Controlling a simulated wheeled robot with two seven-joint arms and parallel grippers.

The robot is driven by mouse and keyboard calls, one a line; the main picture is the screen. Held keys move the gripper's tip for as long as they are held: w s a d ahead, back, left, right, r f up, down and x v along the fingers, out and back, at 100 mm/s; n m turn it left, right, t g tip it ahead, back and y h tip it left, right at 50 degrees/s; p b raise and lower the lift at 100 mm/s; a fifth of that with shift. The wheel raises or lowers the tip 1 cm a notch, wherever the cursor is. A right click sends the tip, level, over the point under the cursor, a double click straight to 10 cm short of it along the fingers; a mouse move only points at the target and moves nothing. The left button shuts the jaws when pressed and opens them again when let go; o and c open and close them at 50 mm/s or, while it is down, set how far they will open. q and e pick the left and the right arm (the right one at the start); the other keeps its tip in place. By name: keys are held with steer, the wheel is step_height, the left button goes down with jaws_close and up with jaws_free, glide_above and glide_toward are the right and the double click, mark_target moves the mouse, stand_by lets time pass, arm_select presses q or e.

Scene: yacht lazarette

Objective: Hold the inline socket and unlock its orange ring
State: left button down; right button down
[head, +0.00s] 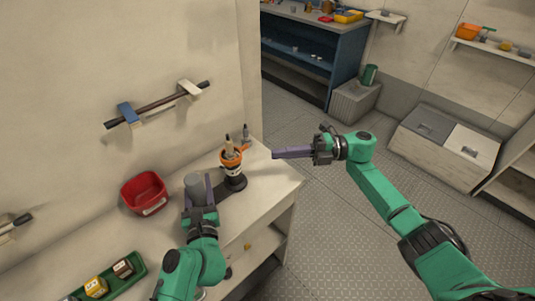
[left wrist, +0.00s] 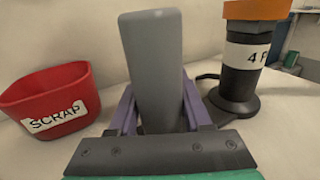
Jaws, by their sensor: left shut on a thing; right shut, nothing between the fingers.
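An orange ring (head: 232,157) sits around the top of a black upright body (head: 234,183) with a white label band, which I take for the inline socket. In the left wrist view the ring (left wrist: 256,10) is cut off by the top edge, above the black body (left wrist: 238,83).
A red SCRAP bin (head: 144,193) stands on the bench left of my left gripper. A green tray (head: 108,279) with small blocks lies nearer. A dark rail (head: 157,104) is on the wall. A small upright item (head: 246,134) stands behind the ring.

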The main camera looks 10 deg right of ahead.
arm_select(q)
steer(key=shift+w, duration=0.1)
arm_select(e)
steer(key=w+d, duration=0.2)
steer(key=d, duration=0.4)
steer(key=shift+w+d, duration=0.1)
arm_select(q)
steer(key=shift+c, duration=1.3)
jaws_free()
